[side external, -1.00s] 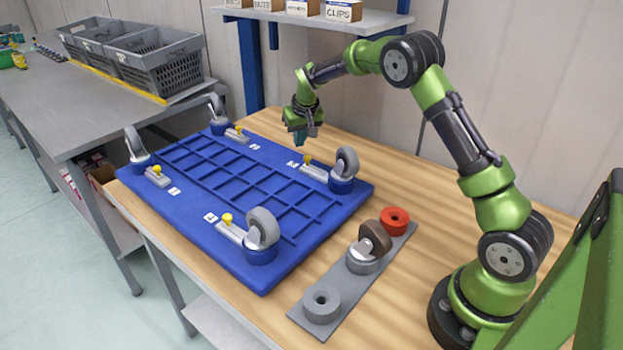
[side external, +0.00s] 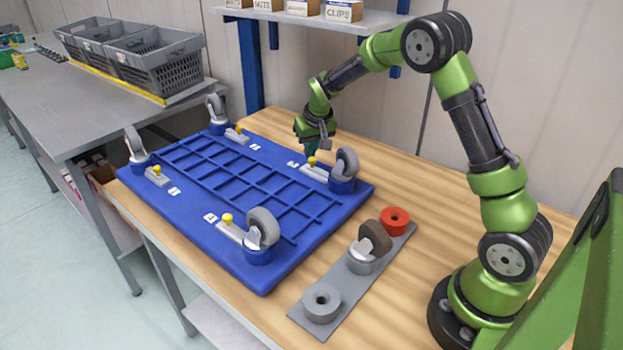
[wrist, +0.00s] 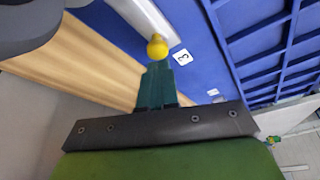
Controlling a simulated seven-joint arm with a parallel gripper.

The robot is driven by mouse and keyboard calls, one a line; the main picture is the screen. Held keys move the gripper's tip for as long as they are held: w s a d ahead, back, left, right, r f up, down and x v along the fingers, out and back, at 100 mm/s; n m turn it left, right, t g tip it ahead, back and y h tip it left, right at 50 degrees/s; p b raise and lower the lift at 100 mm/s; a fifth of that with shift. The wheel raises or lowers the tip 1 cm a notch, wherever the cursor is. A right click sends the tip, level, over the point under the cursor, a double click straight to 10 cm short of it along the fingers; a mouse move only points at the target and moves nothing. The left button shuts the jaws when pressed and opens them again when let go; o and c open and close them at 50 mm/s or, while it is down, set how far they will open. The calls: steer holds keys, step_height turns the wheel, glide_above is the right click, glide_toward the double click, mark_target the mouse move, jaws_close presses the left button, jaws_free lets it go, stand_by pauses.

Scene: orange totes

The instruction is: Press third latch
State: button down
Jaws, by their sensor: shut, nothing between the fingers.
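The third latch is a light grey lever with a yellow knob (side external: 311,161), beside a white label at the back right of the blue base (side external: 190,212). In the wrist view its yellow knob (wrist: 157,46) sits beside a label reading 3 (wrist: 182,57). My gripper (side external: 311,152) is shut and empty, pointing down right at this knob. In the wrist view the teal fingertips (wrist: 158,68) are together, just below the knob in the picture. I cannot tell if they touch it.
A grey caster wheel (side external: 347,162) stands right beside the latch. Other latches with yellow knobs (side external: 227,218) and casters sit at the other corners. A grey strip (side external: 340,302) with a brown-wheeled caster and a red ring (side external: 395,219) lies on the wooden table, front right.

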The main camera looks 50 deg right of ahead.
mark_target(313, 159)
steer(key=shift+s+f, duration=0.15)
steer(key=shift+s, duration=0.15)
steer(key=w, duration=0.1)
steer(key=w+d, duration=0.1)
steer(key=w+d+r, duration=0.1)
steer(key=shift+w, duration=0.35)
steer(key=v, duration=1)
steer(key=shift+r, duration=0.15)
steer(key=shift+w+a, duration=0.1)
steer(key=shift+w, duration=0.05)
steer(key=s+a+r+t+y, duration=0.1)
steer(key=s+a, duration=0.5)
steer(key=s, duration=0.3)
steer(key=s+a+r+n+t+y, duration=0.1)
steer(key=s+a+r, duration=0.1)
steer(key=s+a, duration=0.4)
steer(key=s+a+r+t+y, duration=0.1)
steer(key=s+a, duration=0.5)
steer(key=s, duration=0.6)
steer(key=shift+s+a+r+t+y, duration=0.2)
steer(key=shift+s+r+t+y, duration=0.15)
steer(key=shift+r, duration=0.3)
